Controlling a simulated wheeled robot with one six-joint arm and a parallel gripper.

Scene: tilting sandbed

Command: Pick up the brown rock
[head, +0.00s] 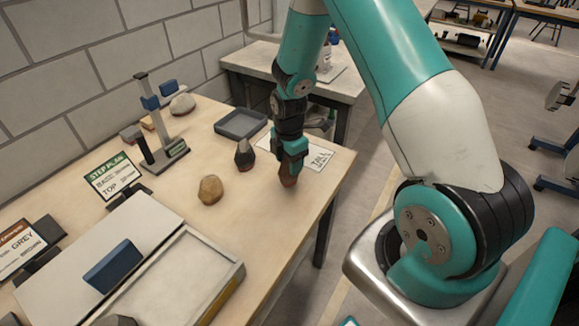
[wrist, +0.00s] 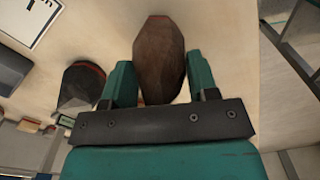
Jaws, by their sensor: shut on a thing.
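The brown rock (wrist: 159,62) is a tall, dark brown lump between the two fingers of my gripper (wrist: 160,85) in the wrist view. My gripper is shut on it. In the head view my gripper (head: 291,160) points down near the right edge of the table, and the lower end of the brown rock (head: 288,181) shows below the fingers. I cannot tell whether the rock touches the table. A dark grey rock with a reddish edge (head: 244,155) stands just left of the gripper; it also shows in the wrist view (wrist: 80,88).
A tan rock (head: 210,190) lies on the table (head: 268,210) to the left. A grey tray (head: 241,123), a blue-and-grey stand (head: 163,157) and a white "TALL" sheet (head: 320,160) are nearby. A shallow sandbed with a raised rim (head: 215,292) is at the front.

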